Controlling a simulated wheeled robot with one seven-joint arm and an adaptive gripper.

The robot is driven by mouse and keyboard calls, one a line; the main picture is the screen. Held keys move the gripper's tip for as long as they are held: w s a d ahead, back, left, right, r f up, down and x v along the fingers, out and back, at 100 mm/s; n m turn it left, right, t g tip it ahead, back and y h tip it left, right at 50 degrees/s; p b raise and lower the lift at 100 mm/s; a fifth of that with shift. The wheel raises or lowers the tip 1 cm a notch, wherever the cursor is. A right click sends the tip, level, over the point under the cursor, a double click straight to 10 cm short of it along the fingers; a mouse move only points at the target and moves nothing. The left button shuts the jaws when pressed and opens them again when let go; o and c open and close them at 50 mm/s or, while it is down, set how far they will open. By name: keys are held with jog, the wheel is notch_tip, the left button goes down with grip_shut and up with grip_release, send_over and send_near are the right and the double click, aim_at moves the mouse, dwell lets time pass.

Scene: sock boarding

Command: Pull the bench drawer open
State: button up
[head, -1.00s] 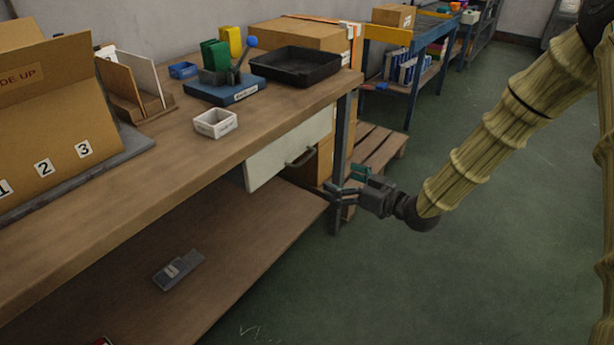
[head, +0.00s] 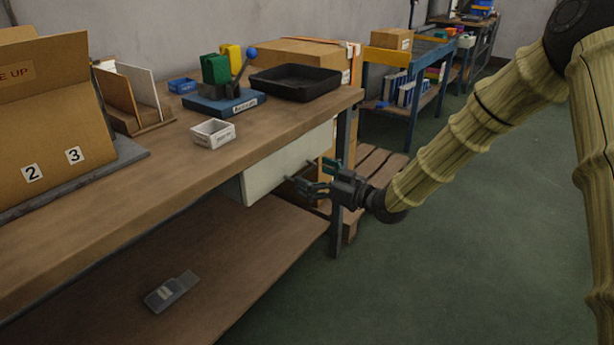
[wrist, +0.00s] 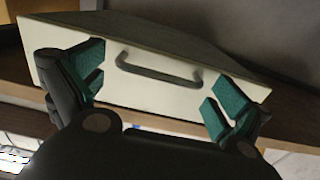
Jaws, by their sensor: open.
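The bench drawer (head: 270,174) has a pale cream front and hangs under the right end of the bench top. Its front also fills the middle of the wrist view (wrist: 150,97). The dark bar handle (wrist: 158,72) runs across the upper part of the front. My gripper (head: 300,183) is in front of the drawer, by the handle, and hides most of it in the head view. In the wrist view my gripper (wrist: 158,92) has its green-padded fingers wide apart. The handle lies between them and is not gripped.
The wooden bench top (head: 120,205) runs over the drawer, with a bench leg (head: 341,190) just behind my gripper. A lower shelf (head: 225,265) lies below, holding a grey device (head: 172,291). A pallet (head: 375,170) stands behind. The green floor (head: 470,230) at right is clear.

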jog(key=shift+x, duration=1.05)
grip_shut()
